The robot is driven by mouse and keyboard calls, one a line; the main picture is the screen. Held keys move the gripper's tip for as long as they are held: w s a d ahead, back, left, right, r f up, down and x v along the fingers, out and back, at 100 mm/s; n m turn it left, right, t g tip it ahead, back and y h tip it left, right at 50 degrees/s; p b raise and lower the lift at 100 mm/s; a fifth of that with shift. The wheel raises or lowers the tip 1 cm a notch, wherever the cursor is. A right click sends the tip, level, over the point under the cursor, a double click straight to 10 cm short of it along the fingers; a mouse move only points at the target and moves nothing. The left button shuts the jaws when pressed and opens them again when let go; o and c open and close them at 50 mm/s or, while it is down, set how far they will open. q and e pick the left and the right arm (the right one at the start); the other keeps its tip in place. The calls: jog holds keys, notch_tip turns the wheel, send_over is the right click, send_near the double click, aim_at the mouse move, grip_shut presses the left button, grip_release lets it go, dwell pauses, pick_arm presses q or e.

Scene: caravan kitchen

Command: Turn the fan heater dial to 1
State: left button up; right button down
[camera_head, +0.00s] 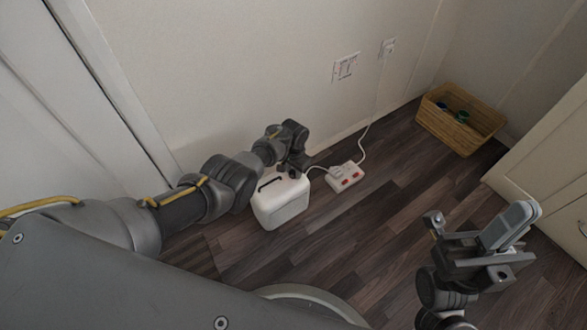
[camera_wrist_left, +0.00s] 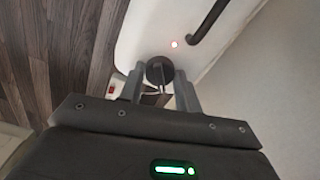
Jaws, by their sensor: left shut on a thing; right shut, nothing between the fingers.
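The white fan heater (camera_head: 281,207) stands on the floor by the wall, with a black handle (camera_head: 269,183) on top. In the left wrist view its white top (camera_wrist_left: 140,35) fills the upper middle, with part of the dark handle (camera_wrist_left: 207,22) and a small glowing light (camera_wrist_left: 174,44). My left gripper (camera_head: 294,170) is over the heater's far end. In the wrist view the left gripper (camera_wrist_left: 158,82) is shut on the round dark dial (camera_wrist_left: 158,68); its markings are not readable. My right gripper (camera_head: 510,226) is shut and empty, well away from the heater.
A wicker basket (camera_head: 460,118) stands at the back right. A pale cabinet (camera_head: 550,170) is on the right. The floor (camera_head: 370,225) between is clear.

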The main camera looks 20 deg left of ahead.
pick_arm(q)
jog(key=shift+m, duration=0.6)
jog(key=o, duration=1)
